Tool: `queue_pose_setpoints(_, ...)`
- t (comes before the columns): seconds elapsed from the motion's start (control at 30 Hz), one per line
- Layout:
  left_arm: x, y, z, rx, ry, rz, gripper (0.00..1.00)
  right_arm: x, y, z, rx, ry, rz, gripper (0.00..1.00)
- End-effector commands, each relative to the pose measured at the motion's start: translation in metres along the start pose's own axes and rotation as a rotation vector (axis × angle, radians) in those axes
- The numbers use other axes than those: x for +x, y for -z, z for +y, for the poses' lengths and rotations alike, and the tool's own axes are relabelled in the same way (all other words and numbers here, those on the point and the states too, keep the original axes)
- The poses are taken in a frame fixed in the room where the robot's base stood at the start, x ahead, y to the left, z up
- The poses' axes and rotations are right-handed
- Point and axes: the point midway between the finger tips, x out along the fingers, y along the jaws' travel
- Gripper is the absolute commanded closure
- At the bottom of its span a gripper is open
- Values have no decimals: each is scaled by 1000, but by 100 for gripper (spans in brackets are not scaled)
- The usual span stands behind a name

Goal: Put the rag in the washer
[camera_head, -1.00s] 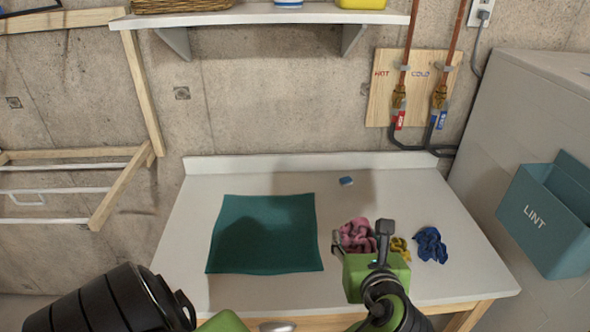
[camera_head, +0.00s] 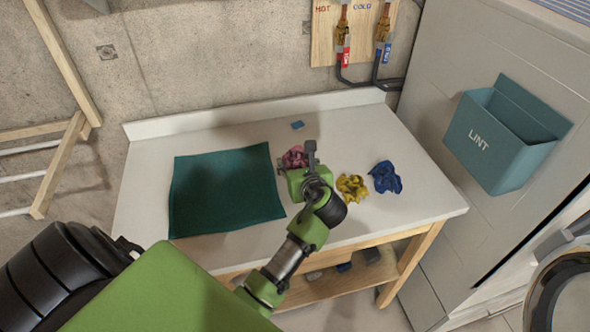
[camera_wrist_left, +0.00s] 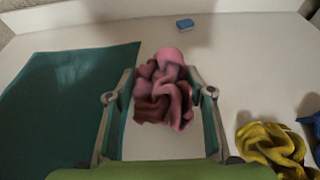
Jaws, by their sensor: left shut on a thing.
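My left gripper (camera_head: 297,165) is shut on a crumpled pink rag (camera_head: 294,157), low over the white table top. In the left wrist view the pink rag (camera_wrist_left: 164,90) sits between the two fingers; I cannot tell whether it still touches the table. A crumpled yellow rag (camera_head: 352,188) and a blue rag (camera_head: 385,177) lie to its right. A round door rim (camera_head: 545,295), which looks like the washer's, is partly in view at the lower right; its opening is mostly cut off. My right gripper is not in view.
A teal cloth (camera_head: 225,190) lies flat on the table (camera_head: 330,135), left of my gripper. A small blue block (camera_head: 297,124) lies behind. A teal LINT bin (camera_head: 500,135) juts from the grey machine side (camera_head: 440,110) at the right. The table has a lower shelf (camera_head: 335,285).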

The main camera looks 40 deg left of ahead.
Motion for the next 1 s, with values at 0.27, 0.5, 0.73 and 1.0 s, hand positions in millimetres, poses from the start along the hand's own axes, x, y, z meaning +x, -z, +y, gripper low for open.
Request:
queue_pose_setpoints(0.27, 19, 25, 0, 2, -2, 3, 66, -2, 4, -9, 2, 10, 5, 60)
queue_pose_setpoints(0.5, 23, 34, -1, -1, 0, 0, 66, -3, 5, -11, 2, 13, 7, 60)
queue_pose_setpoints(0.73, 24, 36, -1, 1, 0, 0, 66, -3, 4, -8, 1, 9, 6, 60)
queue_pose_setpoints(1.0, 24, 36, -1, 0, 0, 0, 34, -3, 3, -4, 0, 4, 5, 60)
